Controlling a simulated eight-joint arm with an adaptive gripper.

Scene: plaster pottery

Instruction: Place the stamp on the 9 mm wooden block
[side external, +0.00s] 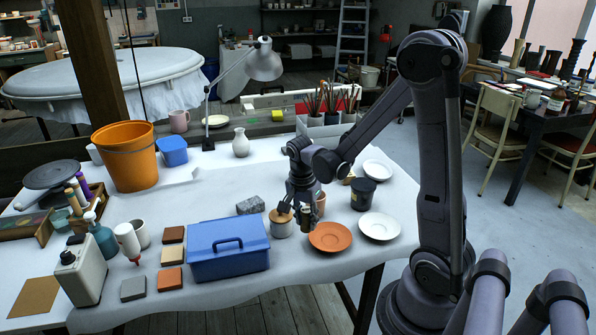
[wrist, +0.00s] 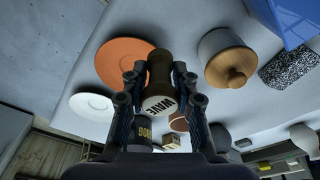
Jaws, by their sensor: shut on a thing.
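The stamp (wrist: 159,75) is a dark brown cylinder with a pale end marked "WAVE". My gripper (wrist: 160,92) is shut on it, with fingers on both sides in the wrist view. In the side view my gripper (side external: 297,212) points down between a lidded jar (side external: 281,224) and a terracotta plate (side external: 330,237), and the stamp (side external: 306,220) shows small and dark. A light wood-coloured slab (side external: 171,255) lies left of the blue toolbox. A small tan block (wrist: 172,143) also shows in the wrist view. I cannot read a 9 mm marking on either.
The blue toolbox (side external: 228,252) stands between my gripper and the slabs, including brown (side external: 173,234), orange (side external: 170,280) and grey (side external: 133,289) ones. A speckled block (side external: 250,206), dark bucket (side external: 364,195) and white plate (side external: 380,226) are nearby. The cloth behind the toolbox is mostly clear.

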